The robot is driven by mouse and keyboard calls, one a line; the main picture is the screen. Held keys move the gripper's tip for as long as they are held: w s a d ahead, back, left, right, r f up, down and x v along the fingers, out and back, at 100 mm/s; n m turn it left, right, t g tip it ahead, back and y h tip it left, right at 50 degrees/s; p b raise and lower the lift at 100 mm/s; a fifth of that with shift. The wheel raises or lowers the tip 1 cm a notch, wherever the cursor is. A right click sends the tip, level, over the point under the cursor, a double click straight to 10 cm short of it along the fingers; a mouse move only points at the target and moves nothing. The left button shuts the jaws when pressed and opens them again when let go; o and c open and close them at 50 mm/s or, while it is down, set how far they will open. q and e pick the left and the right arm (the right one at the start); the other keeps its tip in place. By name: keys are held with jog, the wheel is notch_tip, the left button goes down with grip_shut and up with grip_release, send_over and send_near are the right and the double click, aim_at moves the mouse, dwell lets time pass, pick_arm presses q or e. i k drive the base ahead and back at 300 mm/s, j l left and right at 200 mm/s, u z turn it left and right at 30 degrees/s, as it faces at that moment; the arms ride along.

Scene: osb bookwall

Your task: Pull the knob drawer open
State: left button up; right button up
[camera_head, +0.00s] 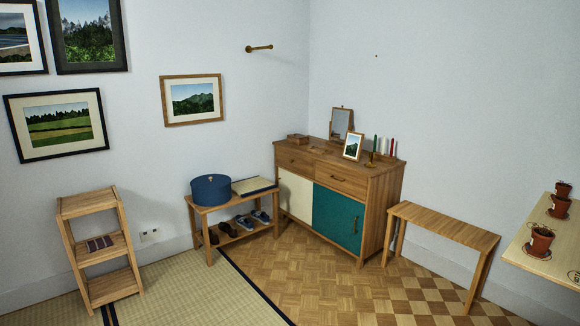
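A wooden cabinet (384,200) stands in the corner with two drawers side by side under its top. The left drawer (291,158) has a small fitting that looks like a knob, too small to see clearly. The right drawer (345,183) has a bar-like handle. Both drawers look shut, flush with the cabinet front. Below them are a cream door panel (296,196) and a teal door panel (337,217). Neither of my grippers is in view.
A low bench (263,186) with a blue round box (210,190) and shoes stands left of the cabinet. A narrow wooden table (445,227) stands to its right. A small shelf (88,205) is farther left. The parquet floor (290,265) in front is clear.

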aim_at(302, 164)
jog(key=i, duration=1.4)
jog(key=i+j, duration=0.15)
jog(key=i, duration=2.65)
